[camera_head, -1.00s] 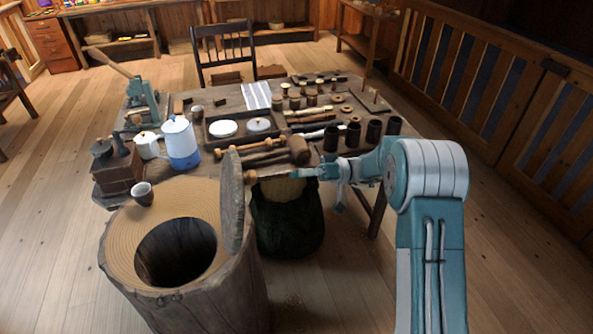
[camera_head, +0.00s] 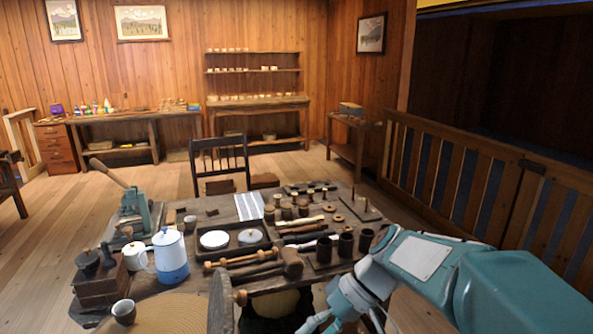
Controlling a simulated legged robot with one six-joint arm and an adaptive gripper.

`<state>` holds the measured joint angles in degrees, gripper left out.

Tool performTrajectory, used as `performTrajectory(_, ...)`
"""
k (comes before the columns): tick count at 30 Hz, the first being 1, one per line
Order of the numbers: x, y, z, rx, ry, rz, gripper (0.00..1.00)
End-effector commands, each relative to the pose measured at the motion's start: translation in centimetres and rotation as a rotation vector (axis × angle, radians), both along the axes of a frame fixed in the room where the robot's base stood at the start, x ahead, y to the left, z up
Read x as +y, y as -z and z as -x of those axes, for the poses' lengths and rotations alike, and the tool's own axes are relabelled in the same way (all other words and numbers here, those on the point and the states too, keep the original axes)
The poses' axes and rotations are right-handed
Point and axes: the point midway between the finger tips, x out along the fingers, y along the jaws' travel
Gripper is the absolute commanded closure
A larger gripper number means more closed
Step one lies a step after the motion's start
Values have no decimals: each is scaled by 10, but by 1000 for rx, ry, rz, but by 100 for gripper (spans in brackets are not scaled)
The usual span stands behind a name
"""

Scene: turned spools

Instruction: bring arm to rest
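My gripper (camera_head: 322,324) is at the bottom edge of the view, partly cut off. Its fingers look spread, with nothing seen between them. My teal and white arm (camera_head: 425,258) is folded in from the lower right. A round wooden lid (camera_head: 220,303) stands on edge at the bottom, with its knob (camera_head: 240,297) facing right. The gripper is to the right of the knob and apart from it. The straw-coloured top (camera_head: 170,312) of the wooden barrel shows beside the lid; its opening is out of view.
The workbench (camera_head: 205,278) beyond carries a white and blue pot (camera_head: 170,256), a tray with white dishes (camera_head: 214,240), a mallet (camera_head: 291,263) and dark cups (camera_head: 345,245). A small cup (camera_head: 124,312) stands at lower left. A slatted railing (camera_head: 450,180) runs along the right.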

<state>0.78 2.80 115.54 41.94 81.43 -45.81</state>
Motion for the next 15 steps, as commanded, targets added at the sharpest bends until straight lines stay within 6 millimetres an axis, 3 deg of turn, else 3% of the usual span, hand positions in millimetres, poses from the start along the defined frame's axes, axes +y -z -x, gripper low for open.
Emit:
performTrajectory(6,-34,-5,44,-85,170,261,19)
performTrajectory(15,-85,-7,92,-280,456,525,19)
